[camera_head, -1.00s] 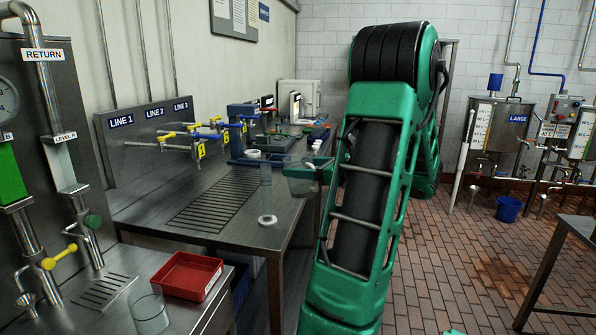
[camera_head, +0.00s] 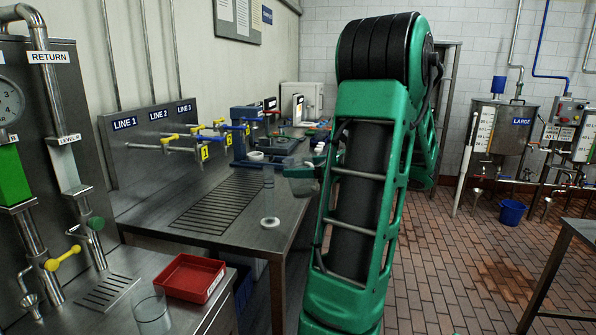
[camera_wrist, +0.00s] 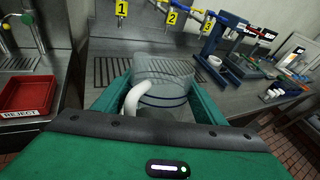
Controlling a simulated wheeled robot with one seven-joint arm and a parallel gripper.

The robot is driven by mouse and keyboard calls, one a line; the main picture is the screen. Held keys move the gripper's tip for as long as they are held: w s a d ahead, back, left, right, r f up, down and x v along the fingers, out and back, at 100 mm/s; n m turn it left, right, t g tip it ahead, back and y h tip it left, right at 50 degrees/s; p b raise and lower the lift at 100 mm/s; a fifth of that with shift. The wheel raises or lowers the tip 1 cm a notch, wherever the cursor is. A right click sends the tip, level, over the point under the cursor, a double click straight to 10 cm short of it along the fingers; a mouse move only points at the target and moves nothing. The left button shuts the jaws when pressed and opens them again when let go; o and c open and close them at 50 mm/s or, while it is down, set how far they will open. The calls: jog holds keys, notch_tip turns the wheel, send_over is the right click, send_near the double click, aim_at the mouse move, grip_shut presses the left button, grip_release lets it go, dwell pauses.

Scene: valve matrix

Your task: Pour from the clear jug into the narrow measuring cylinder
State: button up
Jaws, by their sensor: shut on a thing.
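The narrow measuring cylinder (camera_head: 269,196) is clear and stands upright on its pale round base near the front edge of the steel bench. My gripper (camera_head: 312,172) is shut on the clear jug (camera_head: 300,186) and holds it just right of the cylinder, by the bench edge. My arm partly hides the jug in the head view. In the wrist view the jug (camera_wrist: 165,72) sits between the green fingers, with its white handle (camera_wrist: 135,96) toward me and blue bands around its body. I cannot make out the cylinder there, nor the jug's liquid level.
The steel bench (camera_head: 205,237) has a slotted drain (camera_head: 220,203) left of the cylinder. Yellow and blue taps (camera_head: 205,137) stand behind. A blue stand (camera_head: 250,140) is farther back. A red tray (camera_head: 190,278) and a clear beaker (camera_head: 151,312) are on the near counter.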

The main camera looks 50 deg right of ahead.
jog(key=shift+w+a+r+n+g+h, duration=0.15)
jog(key=shift+w+a+r+n+g, duration=0.25)
jog(key=shift+w+g, duration=0.4)
jog(key=shift+w+a+r+n+g+h, duration=0.1)
jog(key=shift+w+a+r+g, duration=0.1)
jog(key=shift+w+r+g, duration=0.4)
jog(key=shift+w+a+r+n+g+h, duration=0.2)
jog(key=shift+w+a+r+g, duration=0.1)
jog(key=shift+w+g, duration=0.6)
dwell(3.0)
jog(key=shift+w+a+r+n+g+h, duration=0.1)
jog(key=shift+r+n+g+h, duration=0.25)
jog(key=shift+g, duration=0.35)
jog(key=shift+r+n+g+h, duration=0.1)
jog(key=shift+r+g, duration=0.3)
jog(key=shift+g, duration=0.3)
jog(key=shift+w+a+r+g+h, duration=0.15)
jog(key=shift+w+r+g, duration=0.1)
jog(key=shift+g, duration=0.3)
jog(key=shift+w+d+r+g+h, duration=0.15)
jog(key=shift+r+g, duration=0.1)
jog(key=shift+g, duration=0.3)
